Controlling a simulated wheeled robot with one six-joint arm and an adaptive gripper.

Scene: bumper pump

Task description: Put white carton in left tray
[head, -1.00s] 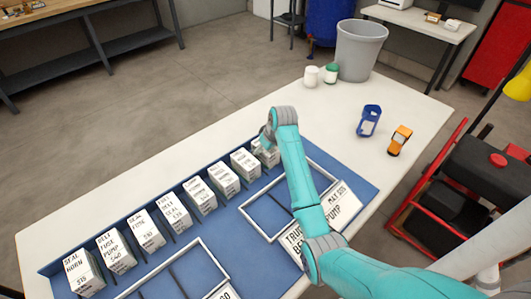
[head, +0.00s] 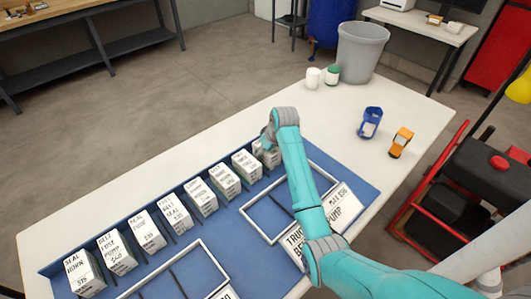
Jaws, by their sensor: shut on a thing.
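Several white cartons with black print stand in a row along the back of the blue mat (head: 232,220). The rightmost white carton (head: 266,156) is partly hidden behind my gripper (head: 266,143), which is shut on it at the far end of the row. The finger ends are mostly hidden by my wrist. The left tray (head: 178,278) is a white-rimmed frame at the lower left of the mat, cut by the picture's bottom edge. A second white-rimmed tray (head: 262,226) lies to the right, partly behind my arm.
White label cards (head: 312,228) stand in front of the right tray.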

